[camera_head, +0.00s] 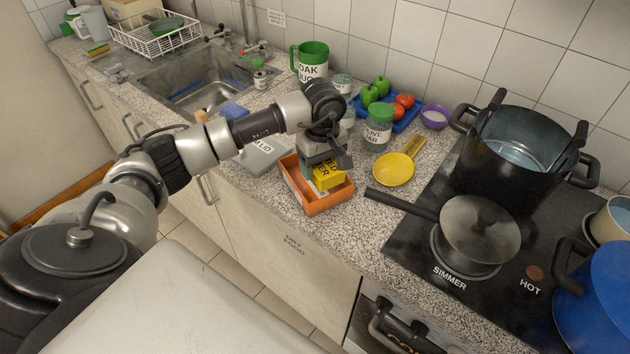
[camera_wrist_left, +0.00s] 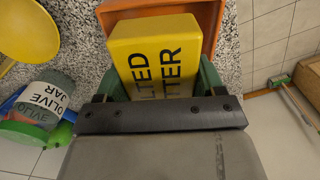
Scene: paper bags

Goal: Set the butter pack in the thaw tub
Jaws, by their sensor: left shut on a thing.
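The butter pack (camera_head: 327,175) is a yellow block with black lettering. It also shows in the left wrist view (camera_wrist_left: 150,50), between the green fingers. My left gripper (camera_head: 318,170) is shut on it and points down over the orange tub (camera_head: 317,204). In the head view the pack appears within the tub's outline, near its back right side. In the left wrist view the tub's wall (camera_wrist_left: 212,22) shows behind the pack. I cannot tell whether the pack touches the tub's floor. The right gripper is not in view.
A grey lidded item (camera_head: 262,154) lies left of the tub. The olive jar (camera_head: 378,130) and a yellow spoon rest (camera_head: 393,170) stand to the right. A pan (camera_head: 478,232) sits on the hob, its handle pointing toward the tub. The counter's front edge is close to the tub.

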